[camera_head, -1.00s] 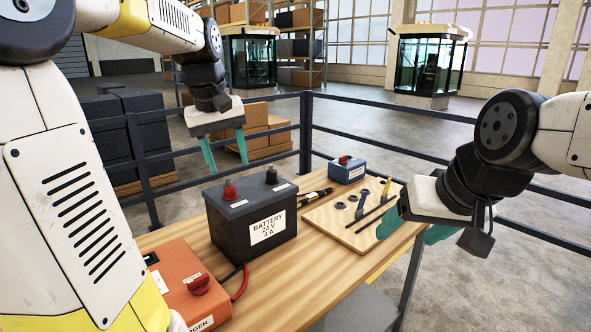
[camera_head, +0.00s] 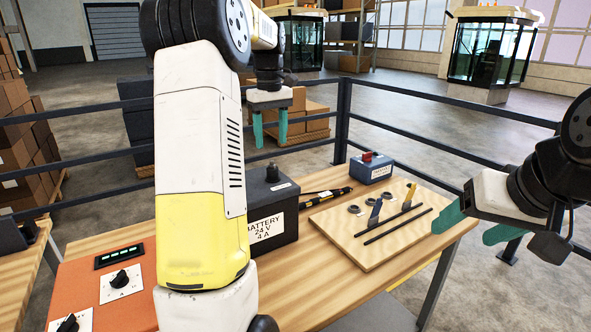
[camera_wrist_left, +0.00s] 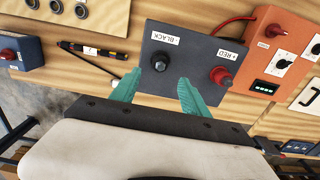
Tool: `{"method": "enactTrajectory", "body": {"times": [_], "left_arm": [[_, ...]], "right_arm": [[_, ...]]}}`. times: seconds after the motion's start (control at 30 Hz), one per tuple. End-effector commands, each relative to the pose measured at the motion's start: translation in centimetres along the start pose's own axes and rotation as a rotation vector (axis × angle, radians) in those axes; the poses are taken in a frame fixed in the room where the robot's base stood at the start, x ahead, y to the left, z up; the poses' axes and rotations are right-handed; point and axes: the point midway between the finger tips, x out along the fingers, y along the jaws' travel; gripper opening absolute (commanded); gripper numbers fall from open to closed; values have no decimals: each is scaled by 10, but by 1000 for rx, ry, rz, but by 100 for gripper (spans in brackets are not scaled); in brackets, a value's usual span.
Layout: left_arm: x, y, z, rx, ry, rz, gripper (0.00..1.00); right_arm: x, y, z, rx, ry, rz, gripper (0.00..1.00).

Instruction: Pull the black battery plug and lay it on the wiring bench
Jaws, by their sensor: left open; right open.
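The dark grey battery (camera_head: 285,228) stands on the wooden bench (camera_head: 300,275); it also shows in the left wrist view (camera_wrist_left: 185,50). Its black plug (camera_head: 272,172) sits upright on top, beside the BLACK label in the left wrist view (camera_wrist_left: 160,62). A red plug (camera_wrist_left: 220,76) sits beside it; my left arm hides it in the head view. My left gripper (camera_head: 270,138) is open and empty, above the battery in the head view. In the left wrist view its fingers (camera_wrist_left: 157,84) point towards the black plug without enclosing it. My right gripper (camera_head: 468,230) is open and empty at the bench's right side.
An orange charger box (camera_head: 130,280) with knobs stands left of the battery. A wooden board (camera_head: 375,245) with rings and rods lies to the right, a blue box (camera_head: 371,168) behind it. A black-yellow tool (camera_head: 327,197) lies between. Another wooden surface (camera_head: 25,265) shows at far left. Railings run behind.

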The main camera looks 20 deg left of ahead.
Motion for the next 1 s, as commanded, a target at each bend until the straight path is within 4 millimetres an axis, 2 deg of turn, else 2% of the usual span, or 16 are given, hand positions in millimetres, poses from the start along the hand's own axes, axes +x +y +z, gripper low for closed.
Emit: {"method": "enactTrajectory", "body": {"times": [0.37, 0.8, 1.0], "left_arm": [[6, 0, 1, 1, -1, -1, 54], [65, 0, 1, 2, -2, -1, 54], [84, 0, 1, 2, -1, 0, 54]], "right_arm": [[0, 0, 0, 0, 0, 0, 70], [0, 0, 0, 0, 0, 0, 70], [0, 0, 0, 0, 0, 0, 70]]}}
